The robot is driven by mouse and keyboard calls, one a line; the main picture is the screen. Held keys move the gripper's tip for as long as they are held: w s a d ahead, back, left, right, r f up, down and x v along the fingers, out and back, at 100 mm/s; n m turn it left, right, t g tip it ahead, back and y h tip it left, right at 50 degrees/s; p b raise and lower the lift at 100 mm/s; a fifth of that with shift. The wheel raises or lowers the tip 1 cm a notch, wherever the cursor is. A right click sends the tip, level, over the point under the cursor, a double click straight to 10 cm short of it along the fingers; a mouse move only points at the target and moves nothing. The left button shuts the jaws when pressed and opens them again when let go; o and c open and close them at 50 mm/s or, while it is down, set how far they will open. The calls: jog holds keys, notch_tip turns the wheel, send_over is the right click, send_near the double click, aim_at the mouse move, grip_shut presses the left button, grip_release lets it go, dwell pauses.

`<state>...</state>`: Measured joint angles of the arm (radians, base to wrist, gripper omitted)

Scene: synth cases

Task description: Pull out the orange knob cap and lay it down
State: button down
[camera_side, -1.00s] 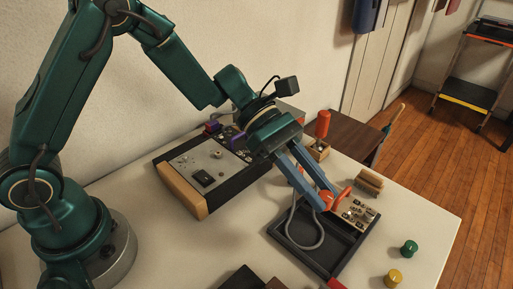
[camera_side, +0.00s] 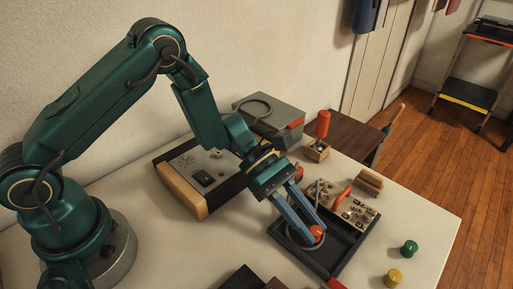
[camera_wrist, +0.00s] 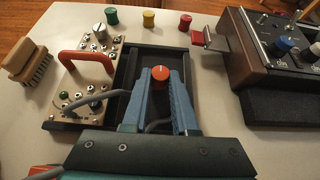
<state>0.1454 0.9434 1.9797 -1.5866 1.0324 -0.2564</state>
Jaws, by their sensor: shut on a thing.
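The orange knob cap (camera_side: 317,232) is between the blue fingertips of my gripper (camera_side: 313,237), which is shut on it. In the wrist view the round cap (camera_wrist: 160,73) shows between the two fingers, with a white mark on top. It is over the black tray (camera_side: 333,258), clear of the small beige panel (camera_side: 357,212). I cannot tell whether it touches the tray floor. The panel, with its red handle and metal knobs, also shows in the wrist view (camera_wrist: 103,55).
A grey cable (camera_side: 318,195) loops beside my fingers. Green (camera_side: 409,247) and yellow (camera_side: 394,277) caps stand on the table at the right. A brush (camera_side: 369,181) lies behind the panel. A wood-sided control box (camera_side: 183,190) stands to the left.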

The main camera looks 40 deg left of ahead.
jog(key=shift+f, duration=0.3)
jog(key=c, duration=0.6)
grip_release()
jog(key=shift+r, duration=0.1)
